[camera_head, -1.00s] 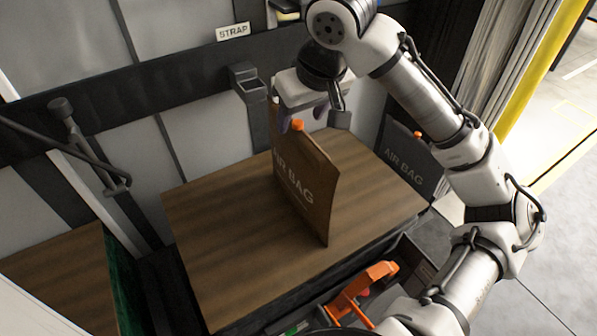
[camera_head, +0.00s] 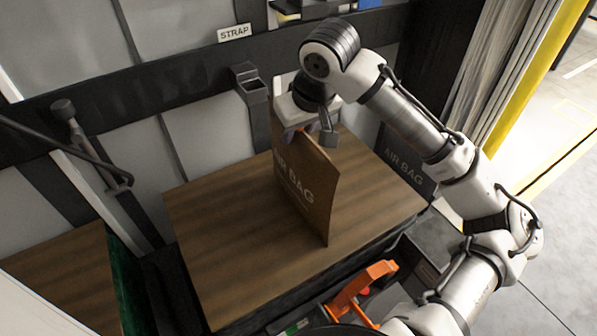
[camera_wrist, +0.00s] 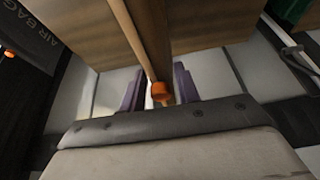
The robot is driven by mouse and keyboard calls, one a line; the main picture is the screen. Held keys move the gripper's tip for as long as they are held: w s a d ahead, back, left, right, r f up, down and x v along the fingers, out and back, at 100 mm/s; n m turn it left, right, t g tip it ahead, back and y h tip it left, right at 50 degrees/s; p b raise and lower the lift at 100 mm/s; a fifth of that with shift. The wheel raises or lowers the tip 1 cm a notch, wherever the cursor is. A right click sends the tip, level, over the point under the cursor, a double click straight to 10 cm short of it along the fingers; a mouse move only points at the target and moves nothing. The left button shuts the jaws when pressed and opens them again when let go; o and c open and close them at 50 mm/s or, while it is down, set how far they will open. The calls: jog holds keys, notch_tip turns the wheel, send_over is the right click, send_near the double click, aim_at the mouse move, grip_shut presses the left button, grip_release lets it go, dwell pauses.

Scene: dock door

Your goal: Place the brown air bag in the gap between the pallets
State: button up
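The brown air bag (camera_head: 308,190) stands upright on a wooden-topped surface (camera_head: 215,225), lettering facing left. My gripper (camera_head: 298,130) is at its top edge. In the wrist view, my gripper's purple fingers (camera_wrist: 160,90) are apart on either side of the bag's edge (camera_wrist: 152,40) and its orange cap (camera_wrist: 160,91). A narrow gap shows on the left of the bag; contact on the right is unclear. A dark grey air bag (camera_head: 408,165) stands to the right, also in the wrist view (camera_wrist: 28,35).
Another wooden top (camera_head: 60,275) with a green side (camera_head: 123,285) is at lower left. An orange tool (camera_head: 360,290) lies in a bin in front. A dark wall rail with a STRAP label (camera_head: 234,32) and a black holder (camera_head: 250,85) stand behind my gripper.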

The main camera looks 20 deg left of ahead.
grip_shut()
jog(key=shift+r, duration=0.1)
jog(key=shift+s+d+r, duration=0.1)
jog(key=shift+r, duration=0.05)
notch_tip(320, 180, up, 6)
jog(key=shift+r+b, duration=0.2)
jog(key=shift+b, duration=0.3)
jog(key=s+d+b, duration=0.2)
jog(key=s+d, duration=1)
jog(key=d, duration=0.3)
jog(key=shift+d+b, duration=0.3)
jog(key=shift+b, duration=0.1)
jog(key=shift+s, duration=0.1)
